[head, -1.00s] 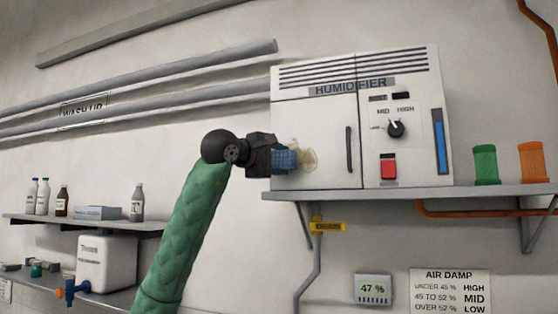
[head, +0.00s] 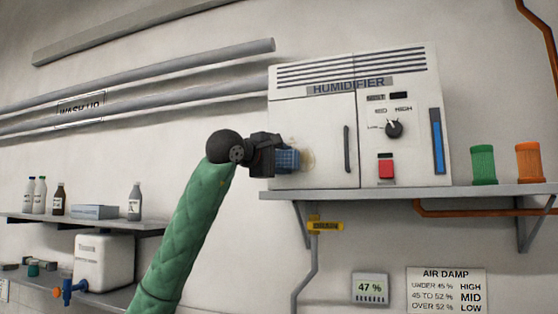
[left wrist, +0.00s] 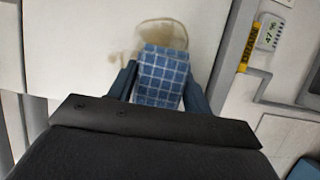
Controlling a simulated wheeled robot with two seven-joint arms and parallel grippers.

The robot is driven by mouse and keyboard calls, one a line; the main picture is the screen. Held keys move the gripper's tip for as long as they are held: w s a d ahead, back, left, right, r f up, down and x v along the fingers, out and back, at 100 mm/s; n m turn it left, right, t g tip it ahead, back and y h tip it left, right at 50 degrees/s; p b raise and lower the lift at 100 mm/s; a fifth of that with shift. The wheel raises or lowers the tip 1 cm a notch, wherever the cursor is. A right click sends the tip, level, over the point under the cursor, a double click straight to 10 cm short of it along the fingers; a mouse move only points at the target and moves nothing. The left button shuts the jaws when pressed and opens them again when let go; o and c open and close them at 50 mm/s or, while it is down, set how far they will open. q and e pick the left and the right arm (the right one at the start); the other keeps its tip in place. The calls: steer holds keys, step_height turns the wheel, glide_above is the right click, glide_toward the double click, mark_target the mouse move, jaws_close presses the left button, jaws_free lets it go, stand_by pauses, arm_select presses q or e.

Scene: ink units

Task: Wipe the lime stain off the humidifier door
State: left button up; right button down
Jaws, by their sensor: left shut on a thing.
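The white humidifier (head: 410,75) stands on a wall shelf, with its door (head: 325,120) at the left and a dark vertical handle. My left gripper (head: 282,160) is at the lower left part of the door, shut on a blue checked cloth (head: 287,160). The cloth (left wrist: 162,78) also shows between the fingers in the left wrist view, at or very near the door face. The tan lime stain (left wrist: 160,32) shows as a ring beyond the cloth, with a smudge at its left. In the head view only a faint trace (head: 307,158) shows beside the cloth. My right gripper is not in view.
The grey shelf (head: 400,191) runs under the humidifier, with green (head: 484,164) and orange (head: 529,161) containers at right. A yellow drain tag (head: 325,225) hangs below. Bottles and a white canister (head: 104,262) stand on shelves at left.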

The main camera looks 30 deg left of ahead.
arm_select(q)
steer(key=shift+w+d+p, duration=0.15)
steer(key=shift+w+d, duration=0.2)
steer(key=shift+d, duration=1.05)
steer(key=shift+w+d+p, duration=0.1)
steer(key=shift+w+d, duration=0.3)
steer(key=shift+d, duration=1)
steer(key=shift+w+d+p, duration=0.15)
steer(key=shift+w+d, duration=0.2)
steer(key=shift+d, duration=1.05)
steer(key=shift+r+p, duration=0.45)
steer(key=shift+r, duration=0.4)
steer(key=shift+s+a+b, duration=0.2)
steer(key=shift+a+b, duration=0.05)
steer(key=shift+a, duration=0.6)
steer(key=shift+s+a+b, duration=0.2)
steer(key=shift+a, duration=0.6)
steer(key=shift+a, duration=0.15)
